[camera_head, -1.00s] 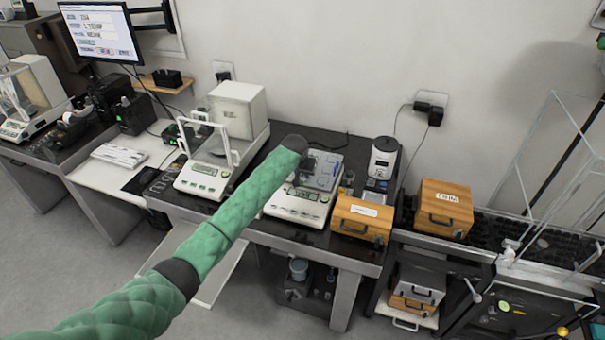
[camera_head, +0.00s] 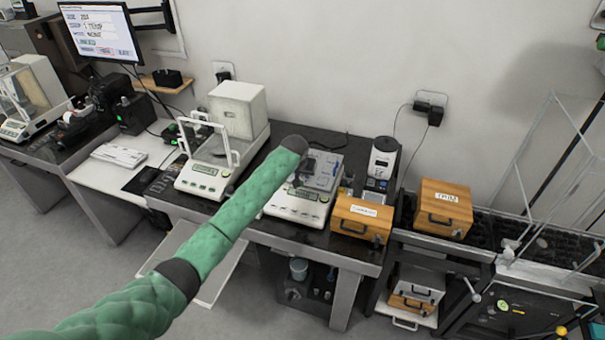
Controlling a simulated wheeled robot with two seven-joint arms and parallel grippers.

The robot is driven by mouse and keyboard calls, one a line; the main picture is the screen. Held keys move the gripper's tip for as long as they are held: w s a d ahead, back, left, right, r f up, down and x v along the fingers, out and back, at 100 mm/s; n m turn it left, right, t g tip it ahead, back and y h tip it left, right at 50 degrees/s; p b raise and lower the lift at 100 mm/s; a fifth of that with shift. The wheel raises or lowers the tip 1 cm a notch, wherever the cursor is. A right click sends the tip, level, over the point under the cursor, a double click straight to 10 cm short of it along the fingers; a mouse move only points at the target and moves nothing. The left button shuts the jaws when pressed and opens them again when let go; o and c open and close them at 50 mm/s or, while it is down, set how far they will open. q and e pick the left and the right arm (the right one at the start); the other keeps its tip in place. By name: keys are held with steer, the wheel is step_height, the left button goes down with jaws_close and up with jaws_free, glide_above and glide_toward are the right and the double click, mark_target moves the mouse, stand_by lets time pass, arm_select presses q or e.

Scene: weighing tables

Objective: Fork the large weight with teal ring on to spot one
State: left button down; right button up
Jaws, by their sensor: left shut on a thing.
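My left arm reaches in from the lower left, and its dark left gripper (camera_head: 305,170) is over the grey top of the middle balance (camera_head: 295,206). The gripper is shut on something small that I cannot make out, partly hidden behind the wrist. The grey plate (camera_head: 324,170) on the balance shows to the right of the gripper, with markings too small to read. Small metal pieces (camera_head: 348,181) stand just right of the balance. I cannot pick out a large weight with a teal ring, or tell which place is spot one. My right gripper is not in view.
A glass-shielded balance (camera_head: 205,180) stands to the left. A labelled wooden box (camera_head: 361,217) is close on the right, with a white-and-black device (camera_head: 383,160) behind it. Another wooden box (camera_head: 443,208) and a clear glass enclosure (camera_head: 550,175) are farther right.

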arm_select(q)
steer(key=shift+s+a+p, duration=0.1)
steer(key=shift+s+a, duration=0.15)
steer(key=shift+s, duration=0.6)
steer(key=shift+s+a+p, duration=0.15)
steer(key=shift+s+a, duration=0.1)
steer(key=shift+s, duration=0.55)
steer(key=shift+s+a+p, duration=0.1)
steer(key=shift+s+a, duration=0.15)
steer(key=shift+s, duration=0.6)
stand_by(4.9)
